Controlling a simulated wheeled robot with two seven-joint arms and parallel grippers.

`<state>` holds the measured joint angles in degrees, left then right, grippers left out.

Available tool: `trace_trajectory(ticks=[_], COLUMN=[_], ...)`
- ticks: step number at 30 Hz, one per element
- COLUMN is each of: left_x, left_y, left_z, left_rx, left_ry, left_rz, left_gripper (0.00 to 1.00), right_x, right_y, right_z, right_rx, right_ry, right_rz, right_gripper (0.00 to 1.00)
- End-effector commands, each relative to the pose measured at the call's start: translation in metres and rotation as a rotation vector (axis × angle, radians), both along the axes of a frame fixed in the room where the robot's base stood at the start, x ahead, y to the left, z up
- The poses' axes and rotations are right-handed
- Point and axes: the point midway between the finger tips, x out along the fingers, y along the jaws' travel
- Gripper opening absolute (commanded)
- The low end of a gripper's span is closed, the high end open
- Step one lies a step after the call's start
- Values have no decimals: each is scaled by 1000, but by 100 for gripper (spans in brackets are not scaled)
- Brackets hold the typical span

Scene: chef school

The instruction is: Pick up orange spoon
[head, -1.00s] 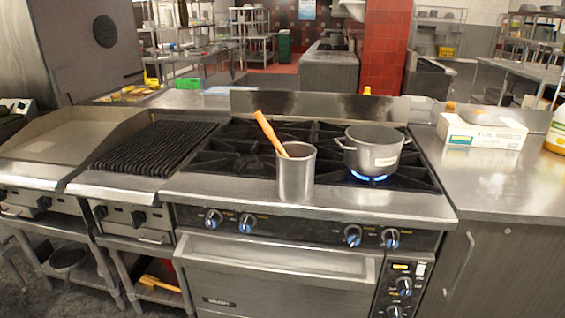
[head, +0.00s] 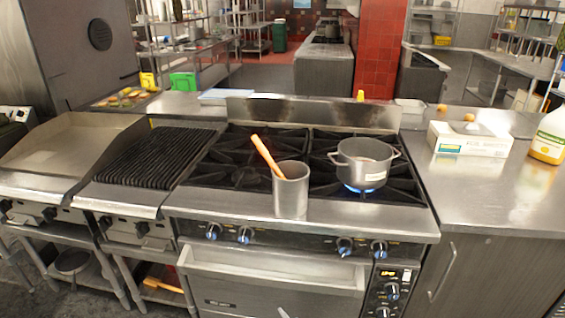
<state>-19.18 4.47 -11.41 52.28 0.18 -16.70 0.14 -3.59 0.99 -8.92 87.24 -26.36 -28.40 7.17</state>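The orange spoon (head: 266,155) stands in a grey metal cylindrical container (head: 291,194). Its orange handle sticks out above the rim and leans to the left. Its lower end is hidden inside the container. The container stands upright at the front of the stove top (head: 330,215), left of a grey pot. Neither of my grippers can be made out in the head view. A small pale grey shape shows at the bottom edge, and I cannot tell what it is.
The two-handled pot (head: 363,172) sits over a lit blue burner flame close to the container. A ribbed grill (head: 155,158) is left of the burners. A white box (head: 470,140) and yellow bottle (head: 549,135) stand on the right counter (head: 470,195).

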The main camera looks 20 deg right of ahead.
Motion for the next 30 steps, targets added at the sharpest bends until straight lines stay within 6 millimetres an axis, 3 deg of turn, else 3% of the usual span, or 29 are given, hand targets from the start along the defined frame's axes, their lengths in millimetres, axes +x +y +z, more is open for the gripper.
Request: trace_trajectory(ticks=[1, 6, 9, 12, 15, 18, 30], left_x=[-13, -54, -74, -89, -100, -106, -107], left_y=[4, 16, 23, 28, 31, 32, 33], left_z=[19, 40, 51, 58, 62, 64, 63], left_rx=[6, 26, 35, 43, 48, 50, 50], left_ry=[24, 94, 126, 152, 170, 179, 181], left_rz=[-1, -3, -3, -4, -4, -4, -4], left_gripper=[55, 55, 55, 55, 55, 55, 55], right_x=[27, 91, 112, 124, 130, 132, 132], right_y=[-3, -21, -31, -39, -45, -48, -49], right_z=[63, 222, 302, 363, 402, 420, 424], right_rx=[-24, -116, -156, -188, -209, -218, -221], right_ry=[-65, -261, -358, -433, -482, -506, -513], right_rz=[-13, -75, -117, -153, -180, -194, -198], right_gripper=[40, 40, 40, 40, 40, 40, 40])
